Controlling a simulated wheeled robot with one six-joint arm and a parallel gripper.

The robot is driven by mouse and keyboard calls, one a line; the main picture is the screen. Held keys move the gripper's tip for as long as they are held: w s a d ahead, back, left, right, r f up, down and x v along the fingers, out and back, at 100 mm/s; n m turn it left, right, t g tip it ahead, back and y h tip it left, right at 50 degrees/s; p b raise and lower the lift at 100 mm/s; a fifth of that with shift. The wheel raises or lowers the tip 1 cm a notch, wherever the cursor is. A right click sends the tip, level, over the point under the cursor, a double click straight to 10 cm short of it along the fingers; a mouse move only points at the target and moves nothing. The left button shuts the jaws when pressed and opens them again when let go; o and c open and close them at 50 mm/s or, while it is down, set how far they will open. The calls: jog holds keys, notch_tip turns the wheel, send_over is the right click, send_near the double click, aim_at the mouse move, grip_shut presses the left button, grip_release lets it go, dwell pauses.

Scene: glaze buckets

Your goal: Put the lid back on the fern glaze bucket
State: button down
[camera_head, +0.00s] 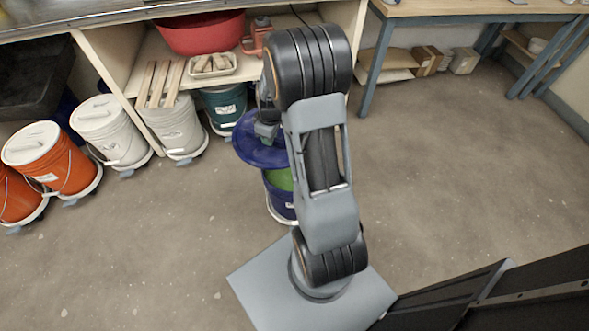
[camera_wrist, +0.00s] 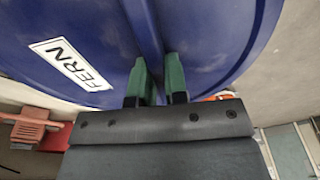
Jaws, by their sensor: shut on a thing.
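The blue lid (camera_head: 252,152) with a white FERN label (camera_wrist: 70,64) is held in my gripper (camera_wrist: 158,78). My green-padded fingers are shut on a raised rib across the lid. The lid fills most of the wrist view. In the head view, a dark blue bucket (camera_head: 281,207) stands on the floor just below and right of the lid, partly behind my arm. Its top is open and green glaze (camera_head: 281,179) shows inside. The lid hangs above the bucket, off to its upper left and overlapping part of it in the picture. The gap between them is hard to judge.
Orange buckets (camera_head: 62,168), white buckets (camera_head: 110,133) and a teal bucket (camera_head: 224,105) stand in a row along the shelf unit. A red basin (camera_head: 203,32) and a tray (camera_head: 212,66) sit on the shelf. The floor (camera_head: 450,160) on the right is clear.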

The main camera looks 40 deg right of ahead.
jog(key=s+d+f+n+b, duration=0.1)
jog(key=d+f+b, duration=0.3)
jog(key=f+b, duration=0.6)
jog(key=d+f+n+b, duration=0.4)
jog(key=d+f+b, duration=0.1)
jog(key=f+b, duration=0.5)
jog(key=shift+s+f, duration=0.3)
jog(key=shift+s, duration=0.05)
jog(key=shift+f+b, duration=0.4)
jog(key=shift+f, duration=0.4)
dwell(2.1)
jog(key=c, duration=0.6)
grip_release()
jog(key=shift+r, duration=0.1)
dwell(0.3)
jog(key=shift+r+p, duration=2.8)
jog(key=shift+r, duration=0.6)
